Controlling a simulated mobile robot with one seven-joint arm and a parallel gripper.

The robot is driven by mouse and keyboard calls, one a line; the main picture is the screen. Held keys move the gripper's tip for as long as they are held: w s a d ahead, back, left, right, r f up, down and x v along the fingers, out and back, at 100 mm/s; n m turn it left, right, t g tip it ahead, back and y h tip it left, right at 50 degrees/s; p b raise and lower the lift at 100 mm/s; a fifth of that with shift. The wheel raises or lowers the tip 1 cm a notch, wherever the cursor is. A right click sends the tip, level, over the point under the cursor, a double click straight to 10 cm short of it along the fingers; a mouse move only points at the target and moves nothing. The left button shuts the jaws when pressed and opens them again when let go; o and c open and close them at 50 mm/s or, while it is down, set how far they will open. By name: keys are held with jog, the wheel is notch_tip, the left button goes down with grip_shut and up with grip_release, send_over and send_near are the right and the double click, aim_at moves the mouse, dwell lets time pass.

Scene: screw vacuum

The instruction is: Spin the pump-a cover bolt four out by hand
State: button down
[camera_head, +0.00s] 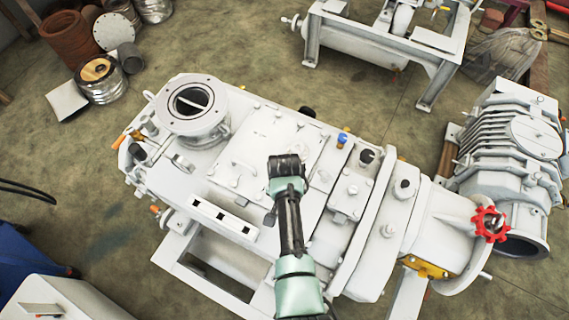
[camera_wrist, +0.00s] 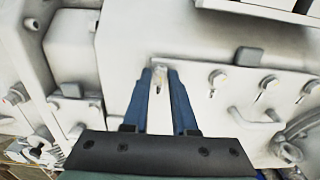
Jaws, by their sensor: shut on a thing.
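Pump-a appears to be the large pale grey-white machine (camera_head: 250,125) in the middle of the head view; I see no label to confirm it. A square cover plate (camera_head: 262,135) lies on its top, with bolts along its edges. My gripper (camera_wrist: 160,78) is over the pump, and in the wrist view its two blue fingers are closed on a small pale bolt (camera_wrist: 158,82). The bolt sits between the fingertips, at the pump surface. I cannot tell how far out it is threaded. In the head view my arm hides the fingertips and the bolt.
More bolts (camera_wrist: 216,79) stand in a row to the right of my fingers, beside a bent handle (camera_wrist: 258,117). A round flanged port (camera_head: 190,105) rises at the pump's left. A red handwheel (camera_head: 490,223) is at the right.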

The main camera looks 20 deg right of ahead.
jog(key=n, duration=0.5)
jog(key=shift+s+f+n, duration=0.1)
jog(key=shift+n, duration=0.2)
jog(key=n, duration=0.6)
jog(key=shift+p, duration=0.3)
jog(key=n, duration=0.6)
jog(key=shift+s+f+n, duration=0.1)
jog(key=shift+s+n, duration=0.05)
jog(key=shift+n, duration=0.15)
jog(key=n, duration=0.5)
jog(key=shift+n, duration=0.4)
jog(key=c, duration=0.7)
grip_release()
jog(key=shift+w, duration=0.3)
notch_tip(320, 180, up, 13)
jog(key=shift+r+b, duration=0.1)
jog(key=shift+b, duration=0.2)
